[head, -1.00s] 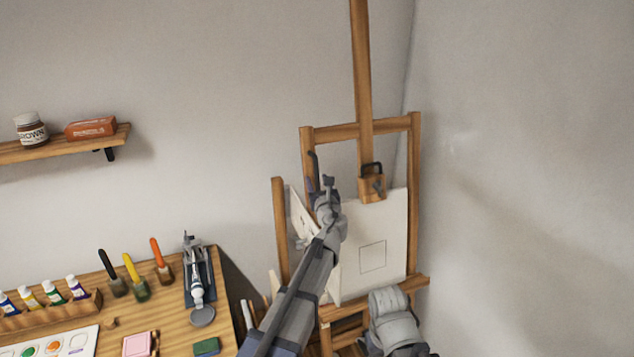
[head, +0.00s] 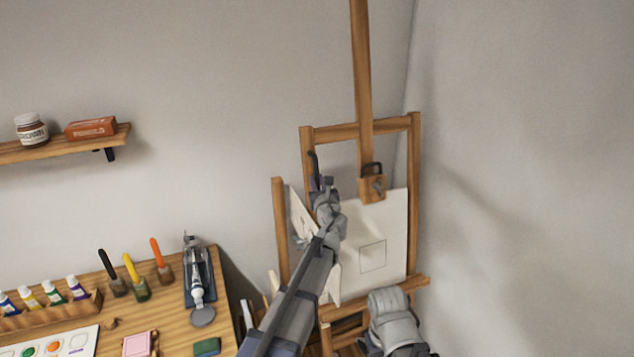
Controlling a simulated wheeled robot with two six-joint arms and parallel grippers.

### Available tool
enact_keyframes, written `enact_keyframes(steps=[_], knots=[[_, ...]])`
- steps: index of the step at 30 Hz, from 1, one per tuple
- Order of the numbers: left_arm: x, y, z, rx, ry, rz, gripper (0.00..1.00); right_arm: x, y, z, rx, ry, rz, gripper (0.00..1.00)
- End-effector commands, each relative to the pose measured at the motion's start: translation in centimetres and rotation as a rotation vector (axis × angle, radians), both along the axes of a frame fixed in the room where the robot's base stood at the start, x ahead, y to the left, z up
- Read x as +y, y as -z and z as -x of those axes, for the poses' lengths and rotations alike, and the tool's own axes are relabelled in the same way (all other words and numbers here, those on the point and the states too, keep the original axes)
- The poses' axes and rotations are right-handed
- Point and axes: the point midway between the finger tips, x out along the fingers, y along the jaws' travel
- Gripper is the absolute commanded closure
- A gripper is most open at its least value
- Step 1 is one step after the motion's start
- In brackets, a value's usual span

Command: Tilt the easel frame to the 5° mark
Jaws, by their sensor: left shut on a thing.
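The wooden easel frame (head: 414,150) stands in the corner, with a central mast (head: 362,60) rising above its top bar. A pale canvas (head: 385,225) with a drawn square rests on its ledge, under a wooden clamp block (head: 372,187) with a dark handle. My left gripper (head: 316,172) is at the frame's left upright, shut on the easel frame near a dark upright piece. My arm hides part of that upright and the canvas's left side. No angle scale or 5° mark can be made out.
A wooden table (head: 60,335) at lower left holds paint tubes, brushes in jars, a palette and a tube squeezer (head: 197,275). A wall shelf (head: 60,147) bears a jar and a red box. Another panel (head: 298,215) leans left of the easel. The right wall is close.

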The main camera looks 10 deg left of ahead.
Motion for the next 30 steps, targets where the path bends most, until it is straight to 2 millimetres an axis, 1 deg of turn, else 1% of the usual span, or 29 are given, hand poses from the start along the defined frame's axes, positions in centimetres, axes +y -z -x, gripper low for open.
enact_keyframes(steps=[27, 29, 30], knots=[[-0.01, 0.01, 0.04, 0.000, 0.000, 0.000, 1.00, 0.00, 0.01, 0.00, 0.000, 0.000, 0.000, 0.60], [-0.19, 0.02, 0.29, -0.001, 0.001, -0.001, 1.00, 0.01, 0.04, 0.00, 0.000, 0.000, 0.000, 0.60], [-0.52, 0.02, 0.72, -0.002, 0.002, -0.003, 1.00, 0.00, 0.10, 0.00, 0.000, 0.000, 0.000, 0.60]])
